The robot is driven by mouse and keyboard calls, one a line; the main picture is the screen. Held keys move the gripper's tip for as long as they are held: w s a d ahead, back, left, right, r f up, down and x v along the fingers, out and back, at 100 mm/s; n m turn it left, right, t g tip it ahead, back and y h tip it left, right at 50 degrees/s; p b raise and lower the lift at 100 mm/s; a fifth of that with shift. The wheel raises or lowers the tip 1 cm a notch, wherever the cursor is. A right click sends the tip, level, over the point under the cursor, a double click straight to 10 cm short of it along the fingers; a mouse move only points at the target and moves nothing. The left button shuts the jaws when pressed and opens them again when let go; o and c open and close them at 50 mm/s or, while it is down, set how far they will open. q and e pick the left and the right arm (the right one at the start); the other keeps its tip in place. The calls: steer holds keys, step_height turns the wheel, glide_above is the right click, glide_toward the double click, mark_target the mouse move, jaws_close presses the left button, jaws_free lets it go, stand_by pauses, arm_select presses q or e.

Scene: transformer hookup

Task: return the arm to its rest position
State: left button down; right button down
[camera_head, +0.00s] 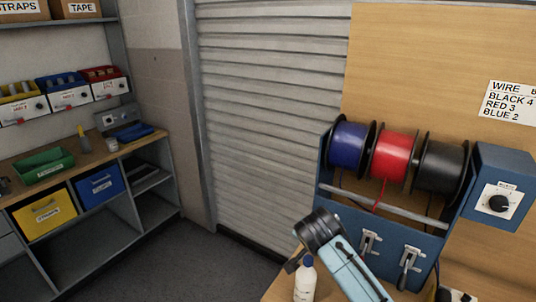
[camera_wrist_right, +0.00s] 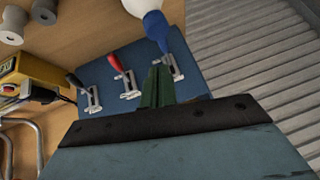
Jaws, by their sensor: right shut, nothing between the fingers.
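My right gripper (camera_wrist_right: 157,78) shows in the right wrist view with its green fingers together and nothing between them. Its fingers point at a blue panel (camera_wrist_right: 195,78) with several small levers, one with a red handle. A white bottle with a blue tip (camera_wrist_right: 150,10) is at the top of that view, just beyond the fingers; I cannot tell if they touch it. In the head view, a light blue arm part of mine with a black joint comes in from the bottom; its fingers cannot be made out there. My left gripper is not in view.
The wire rack (camera_head: 325,172) carries blue (camera_head: 348,146), red (camera_head: 391,155) and black (camera_head: 440,166) spools. The bottle (camera_head: 304,286) stands close to my arm. Shelving (camera_head: 72,233) with bins stands at left. The floor before the shutter (camera_head: 275,120) looks clear. A yellow device (camera_wrist_right: 38,72) shows at left.

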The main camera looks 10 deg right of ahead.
steer(key=s+d+f+n+g+y, duration=0.1)
steer(key=s+f+n, duration=0.15)
steer(key=s, duration=0.85)
steer(key=s+d+f+n+g+y, duration=0.15)
steer(key=s+n, duration=0.25)
steer(key=s, duration=0.7)
steer(key=s+d+f+n+g+y, duration=0.15)
steer(key=s+n, duration=0.25)
steer(key=s, duration=0.7)
step_height(320, 180, down, 31)
steer(key=s+b, duration=0.2)
steer(key=b, duration=0.4)
steer(key=s+d+f+g+h+b, duration=0.1)
steer(key=s+f+b, duration=0.3)
steer(key=s+f, duration=1.2)
step_height(320, 180, down, 4)
steer(key=shift+d+f+g+b, duration=0.15)
steer(key=shift+d+g+b, duration=0.2)
steer(key=shift+d, duration=0.2)
steer(key=shift+s+n, duration=0.2)
steer(key=shift+n, duration=0.05)
